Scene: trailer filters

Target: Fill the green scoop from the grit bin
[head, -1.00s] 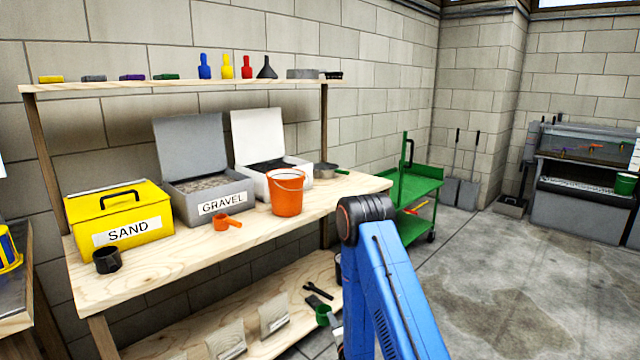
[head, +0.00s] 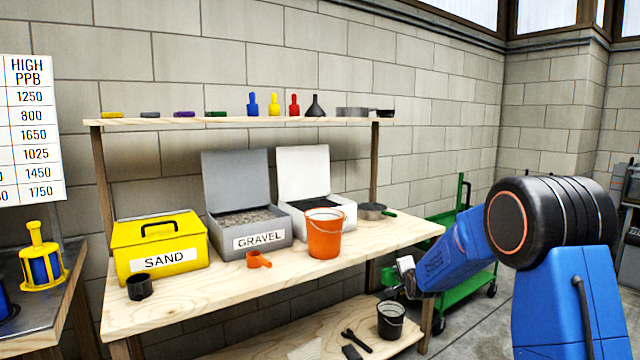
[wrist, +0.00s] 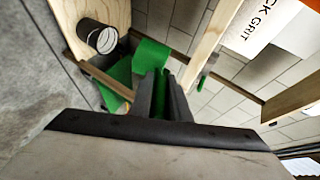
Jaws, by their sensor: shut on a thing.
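My gripper (wrist: 160,105) is shut on a green handle in the wrist view. The green scoop (wrist: 151,55) shows just beyond the fingertips; whether anything lies in it cannot be told. In the head view my gripper (head: 409,278) is beside the bench's front right corner, below the top's level, and the scoop cannot be made out. The white grit bin (head: 345,206) stands open on the bench, its lid up and dark grit (head: 311,202) inside. Its label, ending "CK GRIT" (wrist: 251,29), shows in the wrist view. The orange bucket hides part of its front in the head view.
An orange bucket (head: 325,240) stands before the grit bin. Left are an open gravel bin (head: 258,235), a yellow sand bin (head: 160,240), an orange scoop (head: 258,260) and a black cup (head: 140,287). A pan (head: 371,211) sits right. A dark bucket (head: 391,318) stands on the lower shelf.

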